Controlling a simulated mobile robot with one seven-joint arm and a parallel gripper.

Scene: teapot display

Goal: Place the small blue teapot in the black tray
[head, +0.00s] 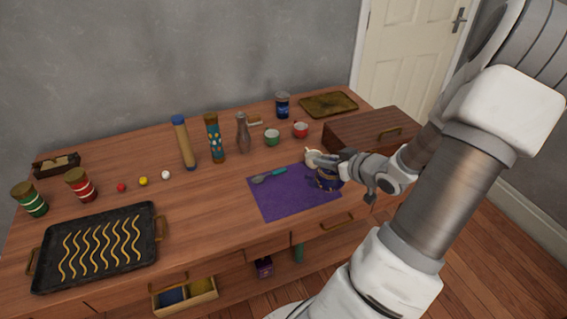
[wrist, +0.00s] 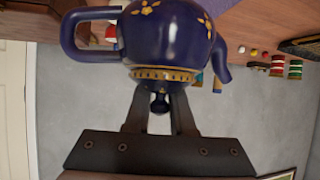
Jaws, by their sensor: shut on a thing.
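The small blue teapot (head: 327,180) is dark blue with gold flowers and is at the right end of the purple mat (head: 280,203). I cannot tell whether it touches the mat. My gripper (head: 333,162) is above it. In the wrist view the teapot (wrist: 165,38) fills the upper middle, with its handle at left and spout at right. There my gripper (wrist: 160,98) is shut on the knob of its lid. The black tray (head: 149,225), with gold wavy lines and side handles, lies at the front left of the wooden table, well away from the teapot.
A spoon (head: 262,179) lies on the mat. A white cup (head: 312,157) stands close behind the teapot, and a wooden box (head: 365,130) at the right. Cylinders, a bottle (head: 243,132) and small balls stand behind. Bare tabletop (head: 205,205) lies between mat and tray.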

